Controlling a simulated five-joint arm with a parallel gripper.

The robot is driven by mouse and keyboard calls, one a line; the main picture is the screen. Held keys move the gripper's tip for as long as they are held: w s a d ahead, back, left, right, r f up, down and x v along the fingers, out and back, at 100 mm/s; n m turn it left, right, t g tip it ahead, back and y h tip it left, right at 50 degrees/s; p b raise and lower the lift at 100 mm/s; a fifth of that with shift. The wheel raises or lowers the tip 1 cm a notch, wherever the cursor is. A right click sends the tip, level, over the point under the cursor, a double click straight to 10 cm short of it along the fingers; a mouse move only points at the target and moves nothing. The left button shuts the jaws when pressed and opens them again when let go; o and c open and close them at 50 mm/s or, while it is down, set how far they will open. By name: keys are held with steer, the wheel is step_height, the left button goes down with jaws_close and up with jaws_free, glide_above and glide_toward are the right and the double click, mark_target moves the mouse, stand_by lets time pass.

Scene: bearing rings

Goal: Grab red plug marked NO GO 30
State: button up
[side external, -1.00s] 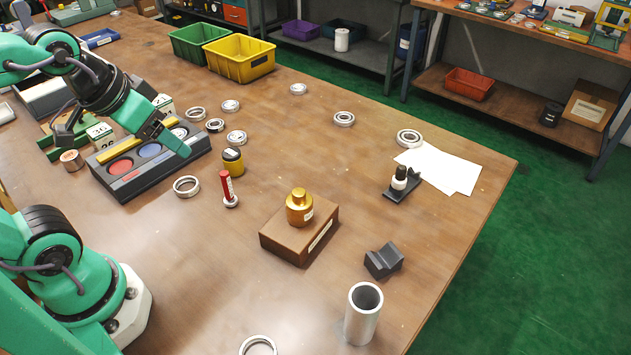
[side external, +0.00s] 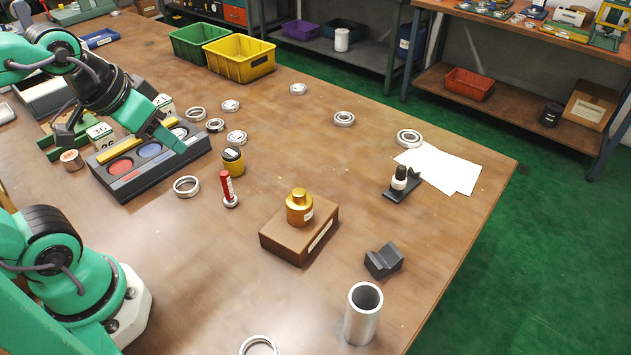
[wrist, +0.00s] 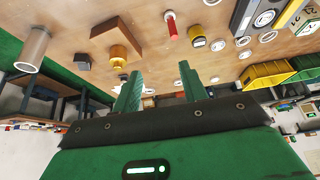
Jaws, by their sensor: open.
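A yellow-and-black pot (side external: 232,162) stands just behind the plug, and a bearing ring (side external: 187,186) lies to its left. The dark tray (side external: 133,190) holds round coloured wells. A brass piece (side external: 299,208) sits on a brown block (side external: 285,241) to the right. Table in front of the plug is clear.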

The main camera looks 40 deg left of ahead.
steer(key=shift+w, duration=0.1)
steer(key=n+g, duration=0.1)
steer(key=g, duration=0.4)
glide_above(224, 173)
steer(key=f, duration=1.3)
steer(key=shift+s+d+f, duration=0.1)
steer(key=shift+s+d, duration=0.1)
steer(key=shift+s, duration=0.1)
steer(key=shift+w+a+f+g, duration=0.15)
steer(key=shift+w+f+g, duration=0.15)
steer(key=shift+f, duration=0.45)
steer(key=shift+f, duration=1.3)
steer(key=shift+f, duration=0.1)
steer(key=shift+f, duration=2.5)
